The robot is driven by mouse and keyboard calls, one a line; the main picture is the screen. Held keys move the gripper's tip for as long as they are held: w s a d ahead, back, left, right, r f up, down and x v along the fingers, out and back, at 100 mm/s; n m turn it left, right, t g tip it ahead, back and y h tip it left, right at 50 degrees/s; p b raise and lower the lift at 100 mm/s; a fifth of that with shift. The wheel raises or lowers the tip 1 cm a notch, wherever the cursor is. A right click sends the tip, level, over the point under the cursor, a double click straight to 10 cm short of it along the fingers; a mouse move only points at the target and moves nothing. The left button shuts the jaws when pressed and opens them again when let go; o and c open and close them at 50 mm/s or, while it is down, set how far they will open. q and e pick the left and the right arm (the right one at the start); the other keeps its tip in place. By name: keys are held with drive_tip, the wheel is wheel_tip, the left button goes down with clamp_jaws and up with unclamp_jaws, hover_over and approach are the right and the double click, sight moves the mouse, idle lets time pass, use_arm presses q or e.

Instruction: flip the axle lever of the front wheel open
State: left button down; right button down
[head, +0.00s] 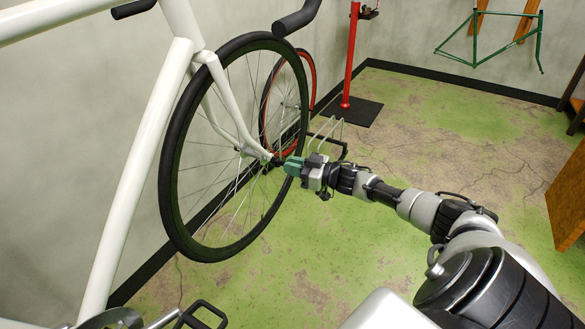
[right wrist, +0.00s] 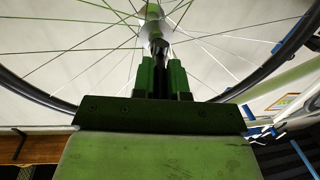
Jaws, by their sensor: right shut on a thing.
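The front wheel (head: 172,150) has a black tyre and thin spokes and hangs in the white fork (head: 227,115) of the bike. The axle lever (head: 275,161) is a small dark piece at the hub, on the right side of the wheel. My right gripper (head: 292,165) has green fingers and reaches the lever from the right. In the right wrist view the gripper (right wrist: 161,82) is shut on the dark lever (right wrist: 160,75), which lies between its fingers and leads up to the hub (right wrist: 153,25). The fingers hide part of the lever. My left gripper is not in view.
A red-rimmed wheel (head: 308,75) and a wire stand (head: 330,130) are behind the front wheel. A red post (head: 351,55) stands on a black base plate. A wooden piece of furniture (head: 567,195) is at the right edge. The green floor (head: 345,240) around my right arm is open.

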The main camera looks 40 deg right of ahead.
drive_tip(key=c, duration=1.1)
unclamp_jaws()
drive_tip(key=shift+c, duration=0.2)
